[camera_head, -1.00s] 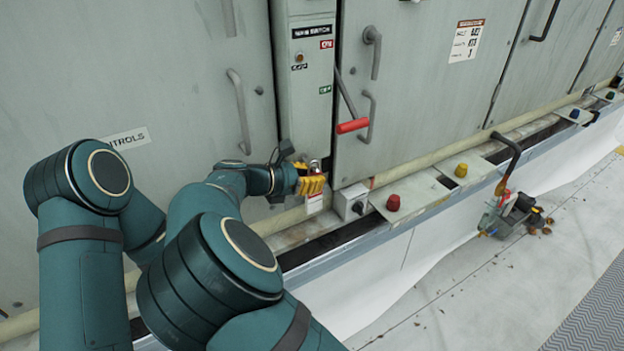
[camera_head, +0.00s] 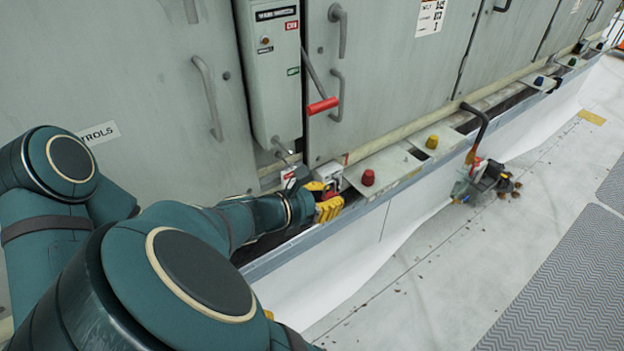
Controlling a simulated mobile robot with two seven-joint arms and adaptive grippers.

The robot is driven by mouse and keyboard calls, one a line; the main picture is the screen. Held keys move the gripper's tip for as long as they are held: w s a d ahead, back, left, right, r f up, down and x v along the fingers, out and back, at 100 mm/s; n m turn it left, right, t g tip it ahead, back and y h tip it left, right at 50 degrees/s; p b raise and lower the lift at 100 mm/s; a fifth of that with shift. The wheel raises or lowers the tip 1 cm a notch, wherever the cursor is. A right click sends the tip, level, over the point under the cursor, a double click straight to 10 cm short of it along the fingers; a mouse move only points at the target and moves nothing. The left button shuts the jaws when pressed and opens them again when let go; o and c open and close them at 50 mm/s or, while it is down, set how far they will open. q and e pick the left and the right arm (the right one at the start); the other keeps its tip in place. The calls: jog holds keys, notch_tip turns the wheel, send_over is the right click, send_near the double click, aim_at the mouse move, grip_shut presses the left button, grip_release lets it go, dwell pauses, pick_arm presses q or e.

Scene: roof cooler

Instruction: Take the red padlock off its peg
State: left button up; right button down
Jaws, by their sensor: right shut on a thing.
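My right gripper (camera_head: 328,204), with yellow fingers, is low in front of the cabinets, at the ledge's edge. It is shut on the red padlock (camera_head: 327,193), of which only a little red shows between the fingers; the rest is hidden. I cannot make out the peg, or whether the padlock touches anything besides the fingers. My left arm is at the far left, and its gripper is outside the view.
A grey switch box (camera_head: 275,70) with a red-gripped lever (camera_head: 322,106) is above. A small pale box (camera_head: 328,174) is just behind the gripper. Red (camera_head: 368,177) and yellow (camera_head: 432,142) caps stand on the ledge to the right.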

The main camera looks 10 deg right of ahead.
jog(key=shift+s+d+r+p, duration=0.25)
jog(key=shift+s+d+p, duration=0.1)
jog(key=shift+s, duration=0.15)
jog(key=shift+s+d+r+p, duration=0.2)
jog(key=shift+s+p, duration=0.15)
jog(key=shift+s, duration=0.15)
jog(key=shift+r+p, duration=0.15)
jog(key=shift+p, duration=0.15)
jog(key=s+d+p, duration=0.1)
jog(key=s+d, duration=0.2)
jog(key=s, duration=0.3)
jog(key=shift+s+d+p, duration=0.25)
jog(key=shift+d+p, duration=0.1)
dwell(0.8)
dwell(0.5)
